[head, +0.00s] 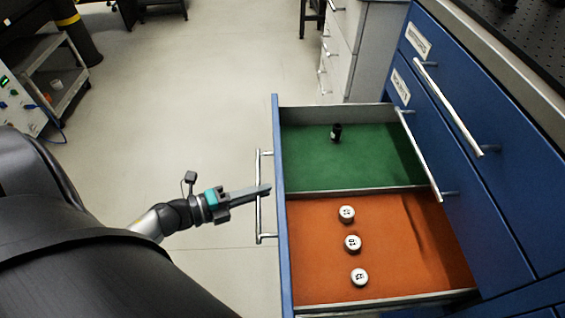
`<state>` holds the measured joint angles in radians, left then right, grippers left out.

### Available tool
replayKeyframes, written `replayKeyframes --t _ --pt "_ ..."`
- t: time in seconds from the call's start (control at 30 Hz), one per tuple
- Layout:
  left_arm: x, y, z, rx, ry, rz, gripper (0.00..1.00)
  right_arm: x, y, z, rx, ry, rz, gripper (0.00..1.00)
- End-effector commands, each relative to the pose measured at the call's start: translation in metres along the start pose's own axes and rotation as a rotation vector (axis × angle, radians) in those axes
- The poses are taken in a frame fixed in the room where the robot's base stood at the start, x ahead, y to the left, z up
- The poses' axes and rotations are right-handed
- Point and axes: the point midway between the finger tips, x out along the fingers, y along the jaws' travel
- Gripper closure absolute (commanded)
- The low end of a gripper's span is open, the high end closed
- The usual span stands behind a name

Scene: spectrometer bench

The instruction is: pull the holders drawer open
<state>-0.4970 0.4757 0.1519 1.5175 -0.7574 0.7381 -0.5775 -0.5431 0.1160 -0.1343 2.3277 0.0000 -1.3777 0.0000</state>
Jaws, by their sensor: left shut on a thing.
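A blue-fronted drawer (279,215) stands pulled out from the blue cabinet. Its label is not visible, so I cannot read whether it is the holders drawer. Its bar handle (259,222) is on the outer face, to the left. My left gripper (264,189) is shut on the handle bar, with its fingers across it. Inside, a green compartment (370,160) holds one small black item (335,133). An orange compartment (400,245) holds three round white-topped pieces (352,243). My right gripper is not in view.
Two closed drawers above have bar handles (450,110) (420,155) and small labels too blurred to read. A grey drawer unit (355,45) stands behind. The floor (190,90) left of the open drawer is clear; a cart (55,80) stands far left.

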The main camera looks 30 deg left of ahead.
Motion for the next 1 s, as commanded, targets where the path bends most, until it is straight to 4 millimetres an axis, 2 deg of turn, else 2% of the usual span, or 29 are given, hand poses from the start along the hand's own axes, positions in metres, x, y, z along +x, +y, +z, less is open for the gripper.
replayKeyframes --t 0.23,0.63,0.67,0.7,0.9,1.0 --pt "-0.017 0.003 0.009 0.001 -0.003 -0.002 1.00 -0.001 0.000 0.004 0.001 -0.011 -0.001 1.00" --pt "-0.019 0.003 0.010 0.001 -0.004 -0.002 1.00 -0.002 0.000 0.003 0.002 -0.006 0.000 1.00" --pt "-0.019 0.003 0.010 0.001 -0.005 -0.002 0.84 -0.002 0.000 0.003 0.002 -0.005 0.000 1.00" --pt "-0.019 0.003 0.010 0.001 -0.004 -0.002 0.80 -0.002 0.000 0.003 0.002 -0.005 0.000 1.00" --pt "-0.018 0.003 0.009 0.001 -0.003 -0.001 0.57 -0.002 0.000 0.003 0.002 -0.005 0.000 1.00" --pt "-0.018 0.004 0.009 0.000 -0.002 -0.001 0.55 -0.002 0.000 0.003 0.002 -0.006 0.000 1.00"
